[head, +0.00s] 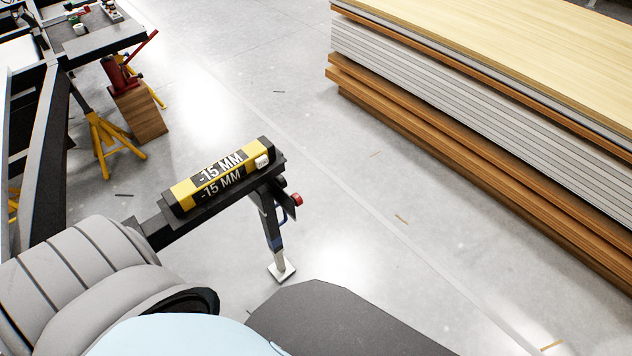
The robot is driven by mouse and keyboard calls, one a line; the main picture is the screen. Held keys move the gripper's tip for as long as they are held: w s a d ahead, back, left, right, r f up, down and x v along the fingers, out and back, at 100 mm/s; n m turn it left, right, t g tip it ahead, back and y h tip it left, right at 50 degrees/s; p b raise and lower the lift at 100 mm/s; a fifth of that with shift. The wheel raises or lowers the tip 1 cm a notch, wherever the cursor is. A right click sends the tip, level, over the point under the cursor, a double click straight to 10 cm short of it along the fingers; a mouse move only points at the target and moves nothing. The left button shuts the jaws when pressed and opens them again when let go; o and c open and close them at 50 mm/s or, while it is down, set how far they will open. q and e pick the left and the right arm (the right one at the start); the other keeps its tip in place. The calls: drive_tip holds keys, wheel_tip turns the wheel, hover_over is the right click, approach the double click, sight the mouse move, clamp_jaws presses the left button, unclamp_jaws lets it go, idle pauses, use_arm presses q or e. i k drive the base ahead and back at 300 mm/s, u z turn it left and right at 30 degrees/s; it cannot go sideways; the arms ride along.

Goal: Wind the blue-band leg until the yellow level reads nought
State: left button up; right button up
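The yellow level (222,180) lies along a dark chassis beam in the middle of the head view. Its display reads -15 MM, shown on both its top and side faces. A leg with a blue band (275,242) hangs below the beam's far end. Its square light foot (281,271) is at the floor; I cannot tell whether it bears weight. A red knob (296,199) shows beside the top of the leg. Neither of my grippers is in view.
A tall stack of boards (480,110) fills the right side. A red jack (118,77) on a wooden block (138,115) and a yellow stand (102,140) are at the upper left. Open floor (340,210) lies between leg and boards.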

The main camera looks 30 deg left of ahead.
sight(279, 179)
drive_tip(key=z, duration=1.15)
drive_tip(key=i, duration=1.85)
drive_tip(key=u, duration=4.75)
drive_tip(key=k, duration=0.45)
drive_tip(key=z, duration=0.95)
drive_tip(key=i, duration=0.35)
drive_tip(key=u, duration=0.3)
